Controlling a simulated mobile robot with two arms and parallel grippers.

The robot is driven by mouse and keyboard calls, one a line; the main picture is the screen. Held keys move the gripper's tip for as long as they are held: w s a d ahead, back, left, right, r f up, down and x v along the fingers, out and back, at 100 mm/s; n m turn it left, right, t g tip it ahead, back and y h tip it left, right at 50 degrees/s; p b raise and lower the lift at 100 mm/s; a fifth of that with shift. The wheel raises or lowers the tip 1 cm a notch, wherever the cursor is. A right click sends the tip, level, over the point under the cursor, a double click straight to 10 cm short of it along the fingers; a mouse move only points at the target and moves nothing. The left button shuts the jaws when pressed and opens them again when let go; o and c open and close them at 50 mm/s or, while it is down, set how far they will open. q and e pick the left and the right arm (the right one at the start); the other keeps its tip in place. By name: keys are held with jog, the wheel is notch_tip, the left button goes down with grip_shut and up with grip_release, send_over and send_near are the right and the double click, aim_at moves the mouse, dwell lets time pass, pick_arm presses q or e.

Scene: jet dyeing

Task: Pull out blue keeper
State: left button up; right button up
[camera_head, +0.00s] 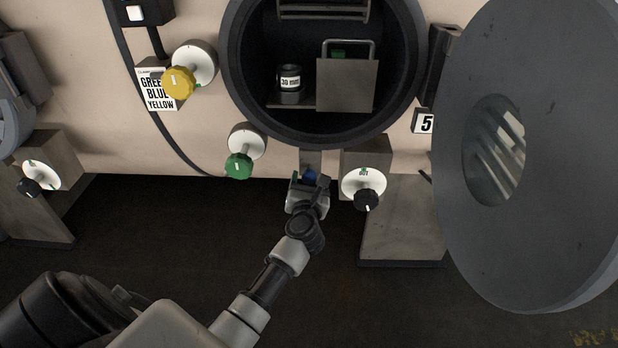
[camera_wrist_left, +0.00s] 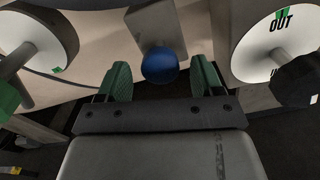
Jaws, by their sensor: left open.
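The blue keeper shows as a round blue knob (camera_wrist_left: 160,65) in the left wrist view, at the front of a grey block (camera_wrist_left: 150,22). In the head view only a small blue part (camera_head: 311,175) shows below the round opening, mostly hidden by my gripper. My left gripper (camera_wrist_left: 161,82) is open, with its green-padded fingers on either side of the knob. The knob sits between the fingertips with a gap on each side, and I see no contact. My right gripper is in neither view.
A green knob (camera_head: 239,166) stands left of my gripper and a black knob (camera_head: 366,200) on a white dial close on the right. Above is the open round chamber (camera_head: 236,100) holding a 30 mm piece (camera_head: 290,78). The open door (camera_head: 560,150) fills the right side.

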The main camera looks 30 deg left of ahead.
pick_arm(q)
jog(key=shift+x, duration=0.95)
jog(key=shift+c, duration=0.2)
grip_shut()
jog(key=p+v, duration=0.1)
jog(key=v, duration=0.1)
jog(key=shift+s+d, duration=0.25)
jog(key=shift+s, duration=0.05)
jog(key=shift+f, duration=0.15)
jog(key=shift+o, duration=0.2)
grip_release()
jog(key=shift+s, duration=0.1)
